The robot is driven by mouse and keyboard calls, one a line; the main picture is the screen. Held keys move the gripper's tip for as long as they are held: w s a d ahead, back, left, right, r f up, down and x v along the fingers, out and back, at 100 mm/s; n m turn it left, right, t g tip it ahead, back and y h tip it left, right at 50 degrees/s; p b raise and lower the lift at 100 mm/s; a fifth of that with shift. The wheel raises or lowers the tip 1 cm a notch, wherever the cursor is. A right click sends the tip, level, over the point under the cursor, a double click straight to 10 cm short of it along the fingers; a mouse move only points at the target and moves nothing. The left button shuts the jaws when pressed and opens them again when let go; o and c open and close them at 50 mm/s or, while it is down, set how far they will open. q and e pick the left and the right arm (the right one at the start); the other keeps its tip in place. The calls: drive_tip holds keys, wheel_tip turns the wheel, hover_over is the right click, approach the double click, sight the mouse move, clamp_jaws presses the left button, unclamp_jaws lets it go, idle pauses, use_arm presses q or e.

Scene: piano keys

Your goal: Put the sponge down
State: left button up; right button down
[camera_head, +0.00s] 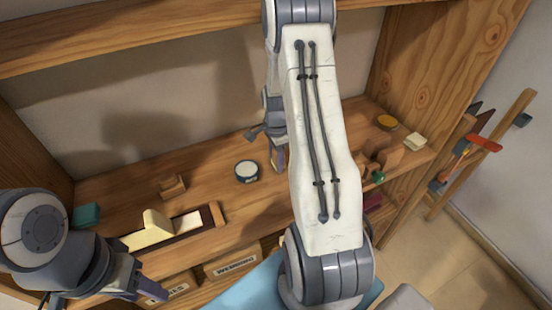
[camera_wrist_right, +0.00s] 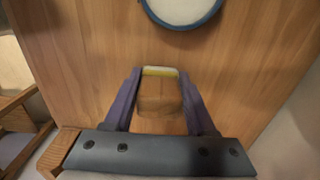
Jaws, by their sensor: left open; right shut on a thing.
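My right gripper (camera_head: 277,158) reaches down over the wooden shelf, partly hidden behind my own arm. In the right wrist view its fingers (camera_wrist_right: 158,88) are shut on a small block with a yellow and whitish edge and a brownish face, which looks like the sponge (camera_wrist_right: 160,72). Only a sliver of it shows in the head view. I cannot tell whether it touches the shelf. My left gripper (camera_head: 145,288) is open and empty at the lower left, in front of the shelf.
A round blue-rimmed tin (camera_head: 247,172) stands on the shelf (camera_head: 215,180) left of the right gripper. A cream keyboard piece (camera_head: 160,232), a small wooden block (camera_head: 172,187) and a teal block (camera_head: 86,215) are further left.

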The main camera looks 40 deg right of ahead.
drive_tip(key=shift+f, duration=0.1)
drive_tip(key=shift+f, duration=0.1)
drive_tip(key=shift+c, duration=1.1)
unclamp_jaws()
wheel_tip(320, 180, up, 8)
drive_tip(key=shift+b, duration=0.45)
